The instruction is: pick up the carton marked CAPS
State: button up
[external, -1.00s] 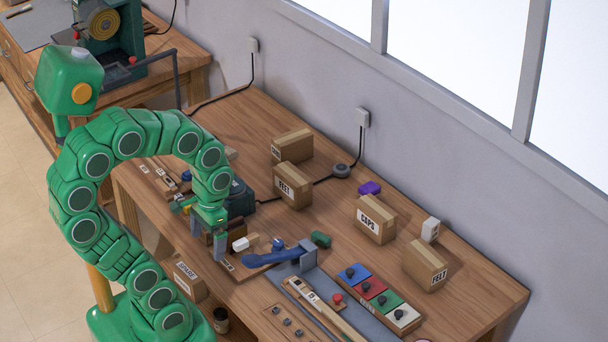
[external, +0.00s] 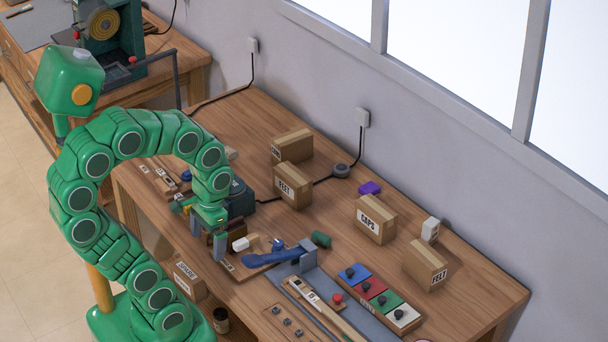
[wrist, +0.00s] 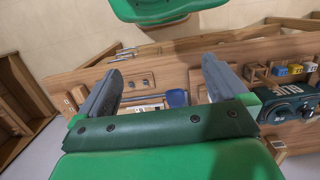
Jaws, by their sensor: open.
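The carton marked CAPS (external: 375,219) is a brown box with a white label, standing on the bench right of centre in the external view. My gripper (external: 208,243) is over the front left part of the bench, well to the left of the CAPS carton and apart from it. Its two grey fingers are spread, with nothing seen held between them. In the wrist view the open fingers (wrist: 160,85) show against the bench, and the CAPS carton is not seen there.
Cartons marked FELT (external: 293,185) stand left and right (external: 425,265) of CAPS; another carton (external: 292,146) is behind. A blue-handled tool (external: 275,257) and coloured button panel (external: 380,296) lie in front.

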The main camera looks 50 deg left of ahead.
jog(key=w+d+f+n+h, duration=0.15)
jog(key=w+n+h, duration=0.3)
jog(key=w, duration=1.15)
jog(key=w+d+n+h, duration=0.25)
jog(key=w+n, duration=0.35)
jog(key=w, duration=1)
jog(key=n+t+h, duration=0.4)
jog(key=n+h, duration=0.2)
jog(key=n, duration=0.4)
send_near(375, 206)
jog(key=shift+x, duration=4.3)
jog(key=c, duration=1.7)
